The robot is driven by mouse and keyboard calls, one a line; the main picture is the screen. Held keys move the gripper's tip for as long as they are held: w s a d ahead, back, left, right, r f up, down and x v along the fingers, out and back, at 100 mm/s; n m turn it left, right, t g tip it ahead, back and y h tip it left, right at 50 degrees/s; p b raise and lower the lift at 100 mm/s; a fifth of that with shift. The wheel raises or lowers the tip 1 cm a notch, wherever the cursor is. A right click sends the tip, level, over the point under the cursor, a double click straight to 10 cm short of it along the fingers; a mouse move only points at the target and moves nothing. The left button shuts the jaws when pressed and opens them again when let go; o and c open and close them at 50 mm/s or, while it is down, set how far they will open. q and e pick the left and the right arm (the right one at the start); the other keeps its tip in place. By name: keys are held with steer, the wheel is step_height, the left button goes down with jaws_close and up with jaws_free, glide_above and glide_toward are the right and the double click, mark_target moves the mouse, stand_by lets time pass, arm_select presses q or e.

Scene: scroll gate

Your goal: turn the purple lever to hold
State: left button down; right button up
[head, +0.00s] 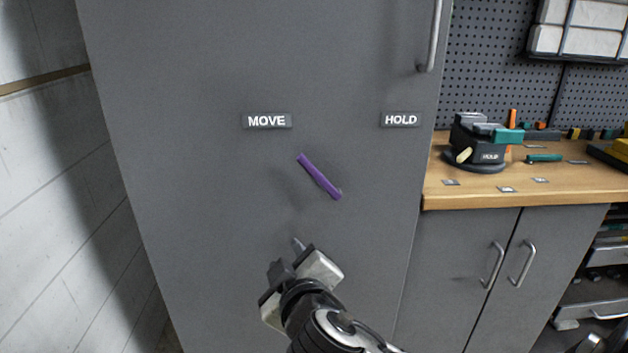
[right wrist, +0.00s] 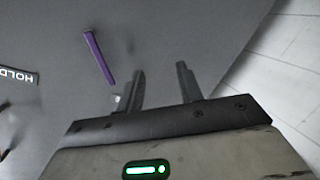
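The purple lever (head: 320,177) is on the grey cabinet door, tilted with its upper end to the upper left, toward the MOVE label (head: 267,121). The HOLD label (head: 400,120) is at the upper right of the lever. My right gripper (head: 298,243) is below the lever and apart from it. In the right wrist view its two fingers (right wrist: 158,88) stand apart with nothing between them. The lever (right wrist: 98,58) shows there to the left of the fingers, and part of the HOLD label (right wrist: 18,76) is at the left edge. My left gripper is not in view.
The tall grey cabinet (head: 200,190) has a vertical handle (head: 432,38) at its upper right. A wooden workbench (head: 520,187) with tools stands to the right. A pale wall (head: 60,200) is at the left. The door face around the lever is clear.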

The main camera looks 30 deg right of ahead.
mark_target(310, 170)
steer(key=d+r+m+h, duration=0.3)
steer(key=d+r+h, duration=0.2)
steer(key=r, duration=0.3)
steer(key=shift+t, duration=0.4)
steer(key=x, duration=1.4)
steer(key=shift+w+p, duration=0.3)
steer(key=shift+w, duration=0.1)
jaws_close()
